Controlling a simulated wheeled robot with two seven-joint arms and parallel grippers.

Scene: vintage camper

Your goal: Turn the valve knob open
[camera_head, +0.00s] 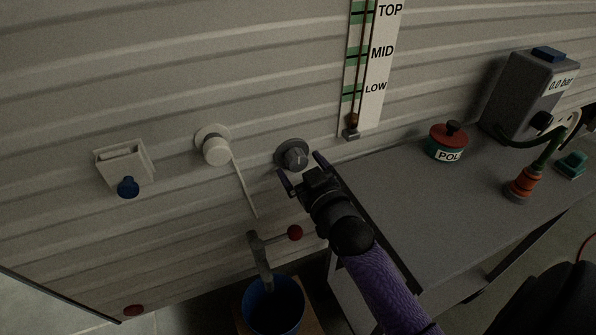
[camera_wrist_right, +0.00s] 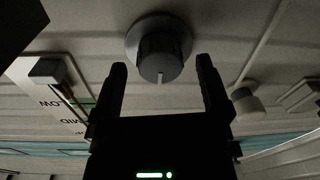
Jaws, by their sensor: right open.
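The valve knob (camera_head: 295,157) is a dark grey round knob on a grey disc on the ribbed camper wall. In the right wrist view the knob (camera_wrist_right: 160,56) shows a pale pointer line and sits just beyond and between my fingertips. My right gripper (camera_head: 302,172) is open in front of the knob, its fingers on either side and a little short of it. The right fingers also show in the right wrist view (camera_wrist_right: 160,68), with nothing between them. I cannot tell whether either finger touches the knob. My left gripper is not in view.
A white cap with a thin rod (camera_head: 217,150) and a white box (camera_head: 124,162) are on the wall at left. A tap (camera_head: 260,262) with a red ball hangs over a blue bucket (camera_head: 273,305). A grey table (camera_head: 400,190) at right holds a tin (camera_head: 447,143) and a gauge box (camera_head: 522,92).

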